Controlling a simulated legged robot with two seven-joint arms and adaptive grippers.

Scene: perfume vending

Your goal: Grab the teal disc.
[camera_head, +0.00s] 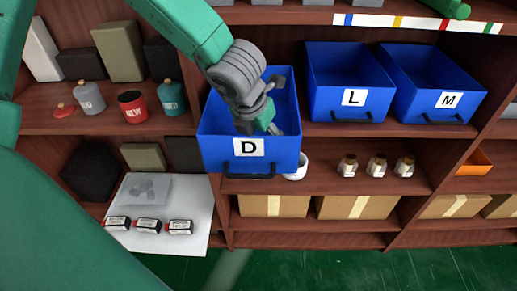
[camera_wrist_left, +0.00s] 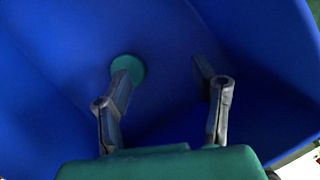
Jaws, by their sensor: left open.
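The teal disc (camera_wrist_left: 136,68) lies on the inner surface of a blue bin, left of centre in the left wrist view. My left gripper (camera_wrist_left: 163,70) is open inside the bin. Its left finger overlaps part of the disc in that view, and its right finger is well to the right of it. I cannot tell whether the finger touches the disc. In the head view, my left gripper (camera_head: 266,108) reaches into the blue bin marked D (camera_head: 211,143), and I cannot make out the disc there. My right gripper is not in view.
Blue bins marked L (camera_head: 325,98) and M (camera_head: 408,98) stand to the right. The D bin's walls surround my gripper. Small jars (camera_head: 377,167) and a white cup (camera_head: 298,168) stand below. Bottles and a red cup (camera_head: 133,107) stand on the left shelf.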

